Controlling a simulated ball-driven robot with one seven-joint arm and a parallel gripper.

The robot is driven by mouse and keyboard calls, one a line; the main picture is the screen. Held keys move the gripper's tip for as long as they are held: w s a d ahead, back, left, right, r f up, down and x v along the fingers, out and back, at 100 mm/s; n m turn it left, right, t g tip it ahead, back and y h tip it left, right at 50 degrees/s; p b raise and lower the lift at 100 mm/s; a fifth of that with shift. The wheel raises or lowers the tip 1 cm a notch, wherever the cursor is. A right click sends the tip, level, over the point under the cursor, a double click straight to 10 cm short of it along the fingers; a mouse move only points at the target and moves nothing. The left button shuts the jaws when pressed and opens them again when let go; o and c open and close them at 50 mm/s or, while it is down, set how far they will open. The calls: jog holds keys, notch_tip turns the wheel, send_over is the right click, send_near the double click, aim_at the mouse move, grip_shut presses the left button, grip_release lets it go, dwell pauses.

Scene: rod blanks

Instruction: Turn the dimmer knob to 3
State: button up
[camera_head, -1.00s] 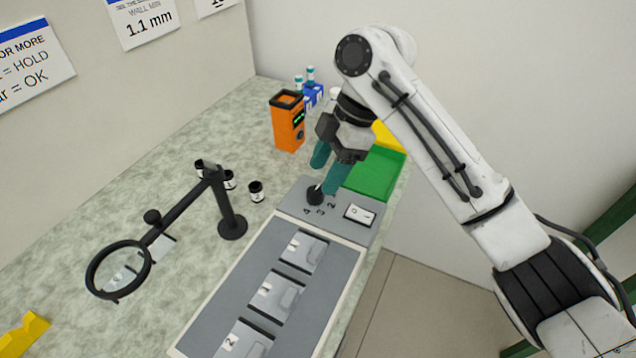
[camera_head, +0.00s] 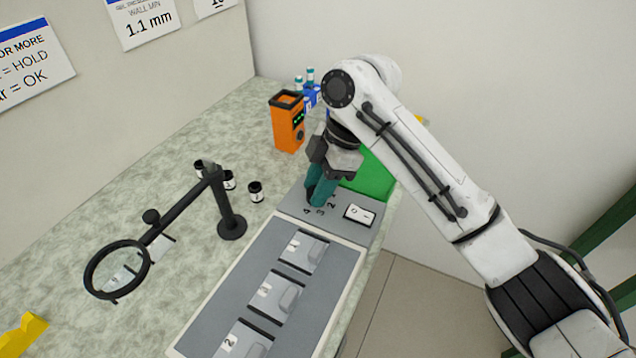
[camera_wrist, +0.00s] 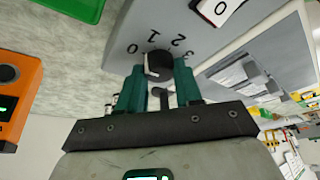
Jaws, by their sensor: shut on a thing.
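The dimmer knob (camera_wrist: 160,63) is a dark round knob on a grey panel (camera_head: 292,203), with digits 0, 1, 2 and 3 printed around it in the wrist view. A white mark shows on its side nearest the 0; its exact setting is hard to read. My gripper (camera_head: 319,192) reaches down over the knob, its teal fingers hiding most of it in the head view. In the wrist view my gripper (camera_wrist: 161,80) has a finger on each side of the knob and is shut on it.
A green tray (camera_head: 374,178) and an orange device (camera_head: 287,122) stand behind. A black magnifier stand (camera_head: 231,226) and small jars (camera_head: 255,192) are to the left. Lidded compartments (camera_head: 303,252) lie in front.

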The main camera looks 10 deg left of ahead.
jog(key=c, duration=0.4)
